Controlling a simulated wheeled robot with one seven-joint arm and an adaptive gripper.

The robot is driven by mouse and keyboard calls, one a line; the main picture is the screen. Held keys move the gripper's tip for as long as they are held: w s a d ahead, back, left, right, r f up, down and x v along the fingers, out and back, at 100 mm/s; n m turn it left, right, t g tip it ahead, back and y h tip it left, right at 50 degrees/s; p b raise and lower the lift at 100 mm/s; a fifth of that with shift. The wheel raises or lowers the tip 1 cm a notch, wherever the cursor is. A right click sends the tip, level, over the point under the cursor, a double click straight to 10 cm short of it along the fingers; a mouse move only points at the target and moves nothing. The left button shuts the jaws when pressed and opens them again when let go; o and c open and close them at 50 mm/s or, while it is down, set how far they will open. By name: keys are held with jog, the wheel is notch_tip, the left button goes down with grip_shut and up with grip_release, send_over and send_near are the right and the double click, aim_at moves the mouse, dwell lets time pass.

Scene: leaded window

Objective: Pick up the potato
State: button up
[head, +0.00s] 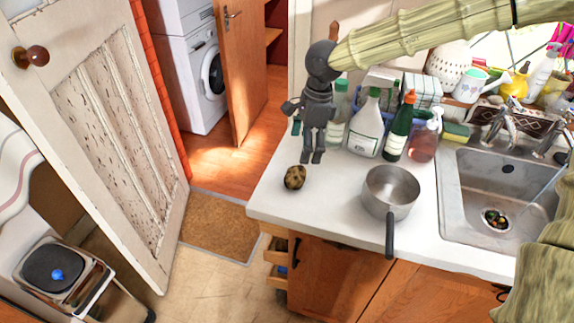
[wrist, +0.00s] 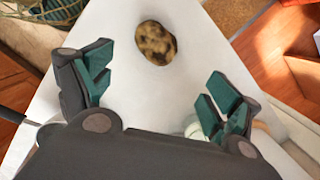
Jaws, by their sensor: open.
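The potato (head: 295,177) is small, round and brown with dark patches. It lies on the white countertop (head: 340,215) near its left end, left of a saucepan. In the wrist view the potato (wrist: 156,43) is at the top, a little left of centre, beyond the fingertips. My gripper (head: 312,158) points down above the counter, behind and slightly right of the potato, not touching it. In the wrist view my gripper (wrist: 155,90) is open, its green-padded fingers wide apart with nothing between them.
A metal saucepan (head: 391,190) with a dark handle stands right of the potato. Several bottles, including a white spray bottle (head: 367,125) and a dark green bottle (head: 399,130), stand behind. The sink (head: 500,190) is at the right. Bare counter surrounds the potato, with the counter's edge to its left.

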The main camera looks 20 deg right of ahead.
aim_at(297, 172)
jog(key=shift+a+f, duration=0.3)
jog(key=shift+f, duration=0.4)
jog(key=shift+s+a+f+p, duration=0.2)
jog(key=shift+s+f, duration=0.25)
jog(key=shift+s, duration=0.2)
jog(key=shift+s+a+f+p, duration=0.2)
jog(key=shift+s+f, duration=0.2)
jog(key=shift+s, duration=0.55)
jog(key=w+f, duration=0.2)
jog(key=w+f+p, duration=0.1)
jog(key=f, duration=0.1)
jog(key=shift+a, duration=0.35)
jog(key=shift+s+a+f, duration=0.2)
jog(key=shift+s+f, duration=0.45)
jog(key=shift+f, duration=0.1)
jog(key=shift+w+f, duration=0.45)
jog(key=shift+f, duration=0.15)
jog(key=shift+s+r, duration=0.1)
jog(key=shift+c, duration=0.2)
jog(key=shift+s+r, duration=0.1)
jog(key=shift+s, duration=0.05)
jog(key=c, duration=1.1)
jog(key=shift+r, duration=0.1)
